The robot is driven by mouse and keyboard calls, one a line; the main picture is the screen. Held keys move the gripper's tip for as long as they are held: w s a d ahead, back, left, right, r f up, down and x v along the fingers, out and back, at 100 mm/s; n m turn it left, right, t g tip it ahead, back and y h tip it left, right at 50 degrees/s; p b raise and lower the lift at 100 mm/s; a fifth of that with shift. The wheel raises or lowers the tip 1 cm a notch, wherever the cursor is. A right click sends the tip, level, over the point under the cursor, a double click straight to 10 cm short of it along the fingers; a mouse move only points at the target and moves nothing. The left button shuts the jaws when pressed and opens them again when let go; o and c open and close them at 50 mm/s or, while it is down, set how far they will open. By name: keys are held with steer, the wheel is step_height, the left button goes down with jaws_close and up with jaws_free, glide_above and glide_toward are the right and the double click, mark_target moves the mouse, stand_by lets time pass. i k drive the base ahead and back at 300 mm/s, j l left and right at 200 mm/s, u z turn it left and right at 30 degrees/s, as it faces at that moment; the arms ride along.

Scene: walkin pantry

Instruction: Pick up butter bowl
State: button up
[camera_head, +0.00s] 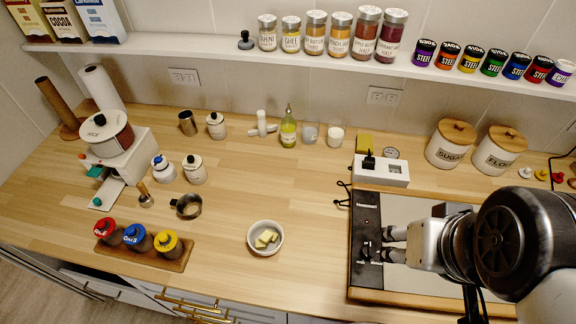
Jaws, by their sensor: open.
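The butter bowl (252,240) is a small white round bowl with pale yellow butter pieces (266,238) in it. My arm hides part of the cooktop.
The cooktop (368,216) lies right of the bowl. A tray with several coloured-lid jars (176,258) and a metal cup (188,207) stand left. Bottles and glasses line the back, with a shelf (210,54) above. Counter around the bowl is clear.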

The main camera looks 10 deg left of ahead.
mark_target(265, 236)
steer(key=j, duration=0.65)
steer(key=k+j, duration=0.15)
steer(key=j, duration=0.5)
